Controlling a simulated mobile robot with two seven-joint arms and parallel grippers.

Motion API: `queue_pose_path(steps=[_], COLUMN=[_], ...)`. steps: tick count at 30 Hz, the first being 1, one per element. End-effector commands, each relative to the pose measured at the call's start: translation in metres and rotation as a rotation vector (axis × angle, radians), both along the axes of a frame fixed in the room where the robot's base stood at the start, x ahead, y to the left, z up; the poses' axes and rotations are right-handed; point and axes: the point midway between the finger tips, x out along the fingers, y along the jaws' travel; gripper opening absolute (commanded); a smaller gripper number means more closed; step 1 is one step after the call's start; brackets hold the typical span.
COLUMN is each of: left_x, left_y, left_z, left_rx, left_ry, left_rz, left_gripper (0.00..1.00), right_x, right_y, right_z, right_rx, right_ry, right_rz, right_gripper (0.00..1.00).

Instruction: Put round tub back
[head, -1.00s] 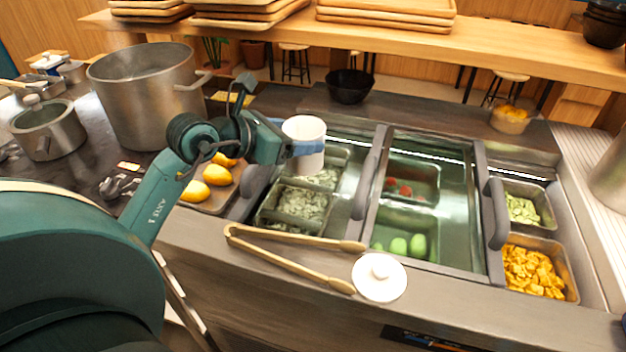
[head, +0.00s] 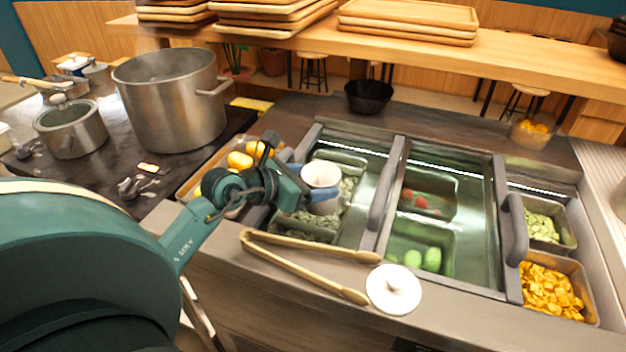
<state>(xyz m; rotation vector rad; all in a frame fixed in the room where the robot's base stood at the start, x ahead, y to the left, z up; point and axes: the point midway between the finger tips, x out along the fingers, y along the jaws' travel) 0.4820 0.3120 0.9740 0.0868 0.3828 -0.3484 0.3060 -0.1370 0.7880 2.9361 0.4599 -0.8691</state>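The round white tub (head: 321,175) is open at the top and looks close to upright. My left gripper (head: 310,192) is shut on it, with blue-grey fingers around its side. A round white lid (head: 393,289) with a knob lies on the counter's front ledge, apart from the tub. My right gripper is not in view.
Wooden tongs (head: 300,262) lie on the front ledge beside the lid. Dark upright handles (head: 393,195) divide the counter sections. A large steel pot (head: 170,105) stands at left, a black bowl (head: 369,96) behind. Yellow chunks fill a right-hand pan (head: 550,290).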

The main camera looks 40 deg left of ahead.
Motion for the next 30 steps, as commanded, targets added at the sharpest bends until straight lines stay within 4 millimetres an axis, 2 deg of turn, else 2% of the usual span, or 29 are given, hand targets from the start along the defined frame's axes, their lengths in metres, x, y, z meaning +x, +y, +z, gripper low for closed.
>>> queue_pose_path(steps=[1,8,17,20,30], left_x=[0.000,0.000,-0.001,-0.012,-0.075], left_y=[0.000,0.000,0.001,0.005,0.027], left_z=[0.000,0.000,0.003,0.006,0.032], left_rx=[0.000,0.000,0.000,0.001,0.001], left_ry=[0.001,0.001,0.001,0.002,0.004], left_rz=[0.000,0.000,0.000,0.000,0.000], left_gripper=[0.74,0.92,0.92,0.92,0.92], right_x=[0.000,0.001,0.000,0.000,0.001], right_y=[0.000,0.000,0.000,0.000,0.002], right_z=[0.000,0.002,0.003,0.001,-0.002], right_rx=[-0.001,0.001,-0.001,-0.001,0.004], right_ry=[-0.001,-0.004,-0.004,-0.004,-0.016], right_rz=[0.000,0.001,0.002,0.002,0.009], right_gripper=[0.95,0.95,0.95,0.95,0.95])
